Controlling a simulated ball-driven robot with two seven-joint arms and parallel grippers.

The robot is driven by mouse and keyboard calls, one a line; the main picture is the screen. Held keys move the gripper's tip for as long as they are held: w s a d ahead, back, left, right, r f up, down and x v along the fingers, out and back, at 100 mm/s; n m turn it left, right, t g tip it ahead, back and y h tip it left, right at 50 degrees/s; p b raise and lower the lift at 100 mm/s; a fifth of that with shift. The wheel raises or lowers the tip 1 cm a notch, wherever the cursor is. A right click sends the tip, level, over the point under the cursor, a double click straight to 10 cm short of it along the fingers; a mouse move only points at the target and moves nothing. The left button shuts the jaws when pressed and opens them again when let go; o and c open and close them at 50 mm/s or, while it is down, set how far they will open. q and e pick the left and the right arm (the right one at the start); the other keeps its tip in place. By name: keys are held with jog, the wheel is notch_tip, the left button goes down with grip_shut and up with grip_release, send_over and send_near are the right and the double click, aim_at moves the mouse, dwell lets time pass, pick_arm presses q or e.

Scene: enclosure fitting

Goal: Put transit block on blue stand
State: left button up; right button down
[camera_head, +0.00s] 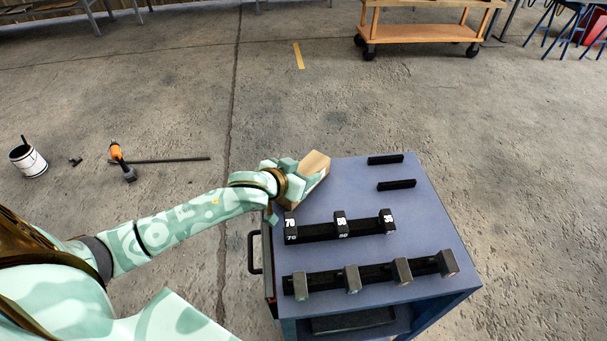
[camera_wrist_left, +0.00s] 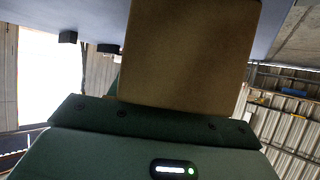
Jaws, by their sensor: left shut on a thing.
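The transit block, a light brown wooden block (camera_head: 316,163), is at the far left corner of the blue stand (camera_head: 436,232) in the head view. My left gripper (camera_head: 304,178) is shut on it, coming in from the left. The fingers largely hide its lower part, and I cannot tell whether it touches the top or is held above it. In the left wrist view the block (camera_wrist_left: 190,55) fills the middle, in front of the gripper's palm (camera_wrist_left: 150,125). My right gripper is in neither view.
On the stand are a black rail (camera_head: 325,231) marked 70, 50 and 30, a nearer black rail with several grey blocks (camera_head: 352,279), and two small black bars (camera_head: 385,159) (camera_head: 396,184). A drawer handle (camera_head: 254,253) juts out left. Floor items lie well left.

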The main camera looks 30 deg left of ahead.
pick_arm(q)
jog(key=o, duration=1.1)
jog(key=shift+o, duration=0.2)
jog(key=shift+r, duration=0.15)
jog(key=p+v, duration=0.4)
jog(key=v, duration=0.8)
